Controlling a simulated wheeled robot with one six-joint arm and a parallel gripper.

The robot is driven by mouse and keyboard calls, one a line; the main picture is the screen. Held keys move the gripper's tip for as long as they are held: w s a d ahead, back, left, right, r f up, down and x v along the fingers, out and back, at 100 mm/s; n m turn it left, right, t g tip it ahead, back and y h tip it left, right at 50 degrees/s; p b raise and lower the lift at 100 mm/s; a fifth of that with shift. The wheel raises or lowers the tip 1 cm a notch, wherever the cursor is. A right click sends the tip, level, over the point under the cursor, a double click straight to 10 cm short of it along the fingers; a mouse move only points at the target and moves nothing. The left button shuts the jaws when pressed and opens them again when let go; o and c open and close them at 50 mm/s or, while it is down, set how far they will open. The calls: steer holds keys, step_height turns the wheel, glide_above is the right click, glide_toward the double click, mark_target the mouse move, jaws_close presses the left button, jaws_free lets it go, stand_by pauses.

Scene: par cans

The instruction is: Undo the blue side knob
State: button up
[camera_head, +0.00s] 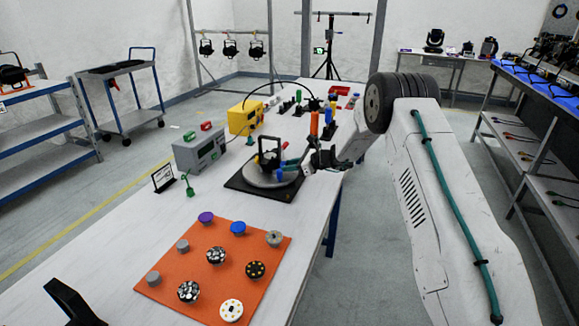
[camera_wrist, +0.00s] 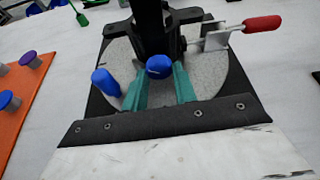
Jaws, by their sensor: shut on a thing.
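A black fixture (camera_wrist: 150,25) stands on a grey round plate (camera_wrist: 215,80) over a dark square base (camera_head: 262,193). The blue side knob (camera_wrist: 158,66) is on the side of the fixture that faces my wrist camera. My gripper (camera_wrist: 160,76) has its teal fingers on either side of this knob, shut on it. In the head view my gripper (camera_head: 291,164) reaches in from the right and largely hides the knob. A second blue knob (camera_wrist: 105,82) stands to the left on the plate. A red handle (camera_wrist: 262,23) sticks out to the right.
An orange mat (camera_head: 196,265) with several discs and knobs lies at the front of the table. A grey box (camera_head: 200,152) and a yellow box (camera_head: 245,117) stand left of and behind the plate. An orange-topped bottle (camera_head: 314,124) stands behind my gripper.

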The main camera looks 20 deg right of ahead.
steer(key=shift+n+t+h, duration=0.6)
steer(key=shift+n+t, duration=0.3)
steer(key=shift+n, duration=0.6)
steer(key=o, duration=1)
steer(key=shift+s, duration=0.1)
steer(key=shift+f, duration=0.1)
